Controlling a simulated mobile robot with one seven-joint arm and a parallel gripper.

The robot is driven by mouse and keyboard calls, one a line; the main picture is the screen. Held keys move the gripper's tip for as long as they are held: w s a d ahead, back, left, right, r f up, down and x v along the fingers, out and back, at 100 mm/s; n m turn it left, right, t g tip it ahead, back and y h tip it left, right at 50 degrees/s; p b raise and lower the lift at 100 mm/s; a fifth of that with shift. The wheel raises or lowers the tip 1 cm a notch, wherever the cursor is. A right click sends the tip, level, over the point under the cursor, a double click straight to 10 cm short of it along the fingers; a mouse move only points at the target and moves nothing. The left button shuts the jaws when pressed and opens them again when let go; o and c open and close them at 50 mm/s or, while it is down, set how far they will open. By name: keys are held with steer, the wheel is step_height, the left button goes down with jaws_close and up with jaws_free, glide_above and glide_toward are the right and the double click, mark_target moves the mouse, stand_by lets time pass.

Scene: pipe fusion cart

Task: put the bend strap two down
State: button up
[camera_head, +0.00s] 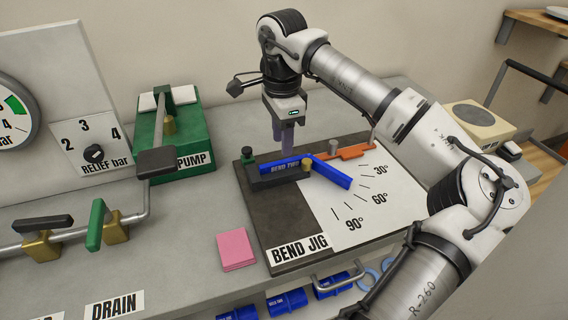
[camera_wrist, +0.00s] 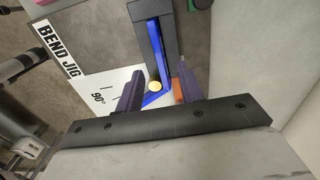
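The blue strap marked BEND TWO (camera_head: 332,174) sits in the bend jig (camera_head: 262,213). One leg lies along the dark clamp block (camera_head: 262,182), and the other angles out over the white angle plate, with the bend beside the brass pin (camera_head: 307,164). My gripper (camera_head: 297,152) points down above the strap near the bend. In the wrist view my gripper (camera_wrist: 160,88) has its two purple-grey fingers apart, with the strap (camera_wrist: 155,45) and the brass pin (camera_wrist: 154,86) showing between them. I see no contact between fingers and strap.
More blue pieces (camera_head: 287,301) hang below the bench edge.

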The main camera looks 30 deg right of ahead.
mark_target(284, 160)
steer(key=shift+s+d+f+p, duration=0.1)
steer(key=shift+f+p, duration=0.3)
steer(key=shift+f, duration=0.95)
steer(key=shift+d+f+p, duration=0.1)
steer(key=shift+f+p, duration=0.3)
steer(key=shift+f, duration=0.9)
jaws_close()
